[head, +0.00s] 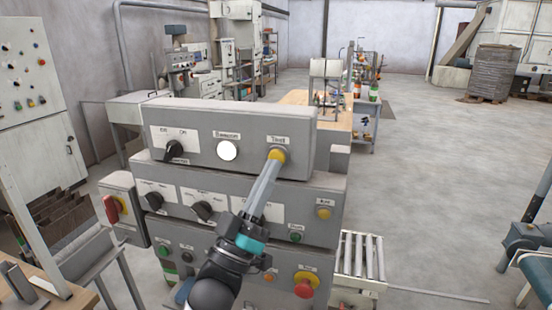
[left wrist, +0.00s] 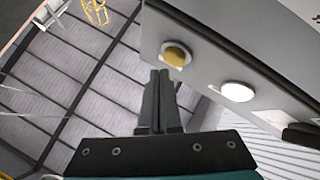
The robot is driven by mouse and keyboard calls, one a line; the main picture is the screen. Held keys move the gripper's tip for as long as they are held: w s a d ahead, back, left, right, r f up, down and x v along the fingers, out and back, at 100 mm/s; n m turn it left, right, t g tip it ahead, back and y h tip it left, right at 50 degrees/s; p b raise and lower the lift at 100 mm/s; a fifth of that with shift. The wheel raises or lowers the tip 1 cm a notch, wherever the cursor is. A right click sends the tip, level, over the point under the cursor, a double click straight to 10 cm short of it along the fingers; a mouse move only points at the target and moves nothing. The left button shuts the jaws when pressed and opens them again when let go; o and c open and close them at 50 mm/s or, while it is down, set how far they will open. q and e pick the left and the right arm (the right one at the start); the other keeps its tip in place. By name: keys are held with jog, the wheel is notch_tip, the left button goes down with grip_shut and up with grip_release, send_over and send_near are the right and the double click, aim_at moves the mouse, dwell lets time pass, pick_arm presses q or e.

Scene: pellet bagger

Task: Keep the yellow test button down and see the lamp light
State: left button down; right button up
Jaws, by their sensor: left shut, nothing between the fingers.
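The yellow test button (head: 277,154) sits at the right of the top grey control panel, under a "Test" label. It also shows in the left wrist view (left wrist: 175,55). The round lamp (head: 227,151) to its left is bright, even white and looks lit; it is white in the left wrist view too (left wrist: 238,92). My left gripper (head: 272,166) is shut and empty, its long fingers pointing up at the button. In the head view the tips meet the button's lower edge; I cannot tell whether they press it. My right gripper is out of view.
A black selector knob (head: 174,150) is left of the lamp. Lower panels carry more knobs, a yellow button (head: 323,213) and a red mushroom button (head: 306,284). A red rotary switch (head: 112,208) is on the left side. A roller conveyor (head: 362,256) stands at the right.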

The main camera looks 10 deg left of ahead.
pick_arm(q)
jog(key=shift+w, duration=0.1)
jog(key=shift+w, duration=0.35)
jog(key=shift+w, duration=0.45)
dwell(2.5)
jog(key=shift+s, duration=0.1)
jog(key=shift+s+p, duration=0.3)
jog(key=shift+s, duration=0.45)
jog(key=shift+s, duration=0.1)
jog(key=s+p, duration=0.2)
jog(key=s, duration=0.3)
jog(key=shift+a, duration=0.1)
